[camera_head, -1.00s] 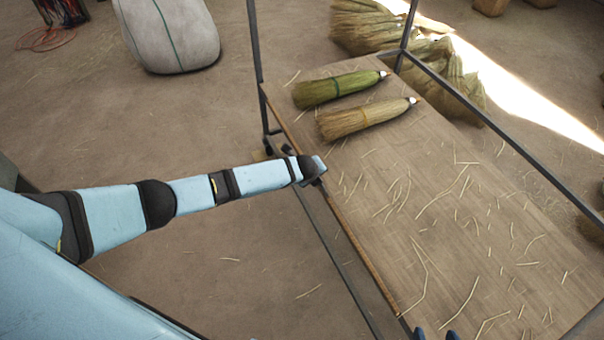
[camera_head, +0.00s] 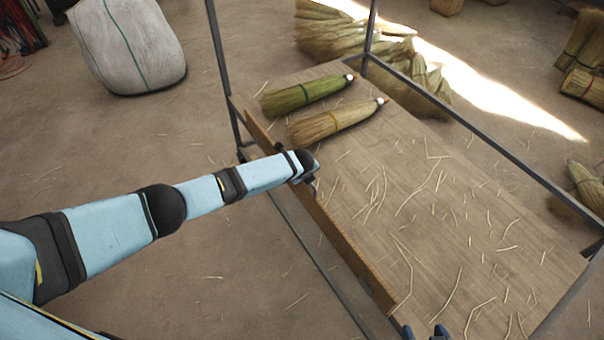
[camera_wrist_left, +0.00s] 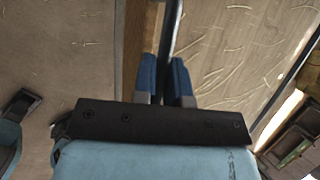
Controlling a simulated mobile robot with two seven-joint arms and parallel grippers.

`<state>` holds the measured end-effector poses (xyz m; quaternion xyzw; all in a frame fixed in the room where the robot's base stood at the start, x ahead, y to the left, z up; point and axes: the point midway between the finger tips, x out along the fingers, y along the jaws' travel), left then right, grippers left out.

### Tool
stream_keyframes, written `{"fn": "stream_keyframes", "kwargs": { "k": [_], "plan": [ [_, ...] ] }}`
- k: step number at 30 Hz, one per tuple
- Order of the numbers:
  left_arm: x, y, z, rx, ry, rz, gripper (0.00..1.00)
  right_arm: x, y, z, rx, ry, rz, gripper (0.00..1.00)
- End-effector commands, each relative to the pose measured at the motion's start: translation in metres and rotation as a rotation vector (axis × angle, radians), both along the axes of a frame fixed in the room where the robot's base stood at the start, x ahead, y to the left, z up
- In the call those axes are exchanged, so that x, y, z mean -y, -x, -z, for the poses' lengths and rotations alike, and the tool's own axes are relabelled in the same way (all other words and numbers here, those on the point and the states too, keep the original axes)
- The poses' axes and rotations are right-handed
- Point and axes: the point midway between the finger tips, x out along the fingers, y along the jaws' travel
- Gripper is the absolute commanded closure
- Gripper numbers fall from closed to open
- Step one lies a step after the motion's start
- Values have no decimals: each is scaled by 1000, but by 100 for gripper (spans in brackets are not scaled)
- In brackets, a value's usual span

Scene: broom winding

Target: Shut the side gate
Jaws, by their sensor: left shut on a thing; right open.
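The side gate (camera_head: 352,252) is a long brown wooden board along the left edge of the cart deck (camera_head: 385,215). It stands up along that edge, with its narrow face showing. Whether the gate is fully upright I cannot tell. My right gripper (camera_head: 426,332) is open and empty over the deck's near end.
A green broom (camera_head: 305,95) and a tan broom (camera_head: 335,121) lie at the deck's far end. Loose straws litter the deck. Metal posts and a rail (camera_head: 480,135) frame the cart. A white sack (camera_head: 128,48) stands on the floor at the upper left.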

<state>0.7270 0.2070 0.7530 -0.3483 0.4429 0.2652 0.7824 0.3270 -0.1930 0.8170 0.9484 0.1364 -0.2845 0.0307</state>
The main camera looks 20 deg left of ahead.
Motion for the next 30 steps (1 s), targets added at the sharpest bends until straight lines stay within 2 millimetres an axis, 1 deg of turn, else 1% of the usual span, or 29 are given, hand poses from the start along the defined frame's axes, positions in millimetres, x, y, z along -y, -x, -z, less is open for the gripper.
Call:
{"fn": "stream_keyframes", "kwargs": {
  "k": [2,3,5,6,13,17,20,23,30],
  "plan": [
    [1,-1,-1,4,3,1,100,0,0,0,0,0,0,34],
    [1,-1,-1,4,3,1,83,0,0,0,0,0,0,34],
    [2,-1,-1,5,3,2,69,0,0,0,0,0,0,34],
    [2,-1,-1,4,3,2,64,0,0,0,0,0,0,34],
    [1,-1,-1,3,2,1,64,0,0,0,1,0,0,34],
    [2,1,-5,3,3,2,64,0,0,-2,1,0,0,34],
    [3,6,-16,5,3,2,64,0,0,-5,1,0,0,34],
    [4,14,-31,5,3,3,64,0,0,-10,0,1,-1,34],
    [10,39,-77,4,2,4,64,1,0,-16,0,1,-1,34]
  ]
}}
